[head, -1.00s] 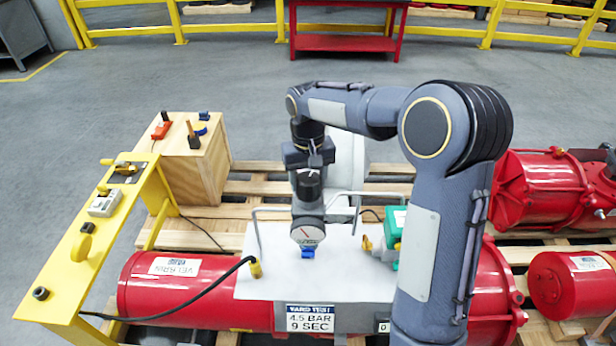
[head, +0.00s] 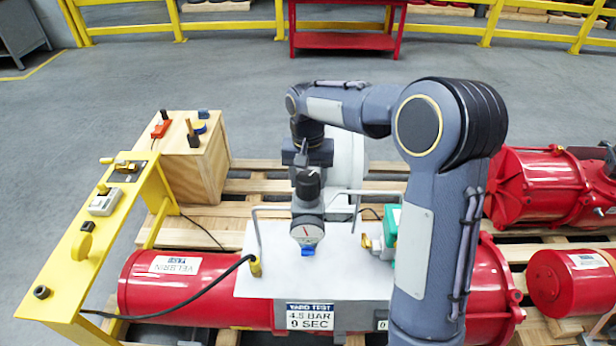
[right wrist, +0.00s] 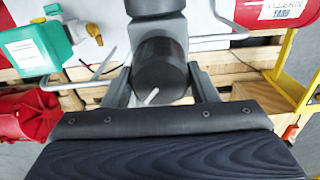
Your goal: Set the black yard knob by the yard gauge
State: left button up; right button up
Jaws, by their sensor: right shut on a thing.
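The black yard knob (head: 308,186) is a short upright cylinder on a grey body above the white plate (head: 275,255). In the right wrist view the knob (right wrist: 158,68) shows a white pointer mark. My right gripper (right wrist: 160,85) has a finger on each side of the knob and is shut on it. In the head view the right gripper (head: 308,158) comes down from above and behind it. My left gripper is not in view.
A green box (head: 393,226) with a brass fitting stands right of the gauge. Bent grey tubes rise on both sides. A sign (head: 310,316) reads "YARD TEST 4.5 BAR 9 SEC". A yellow control stand (head: 65,270) and wooden box (head: 195,165) stand left.

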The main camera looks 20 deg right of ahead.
aim_at(308, 175)
jog(key=o, duration=1)
notch_tip(308, 175, up, 7)
jog(key=shift+f, duration=0.1)
jog(key=shift+r, duration=0.5)
jog(key=shift+s+r, duration=0.1)
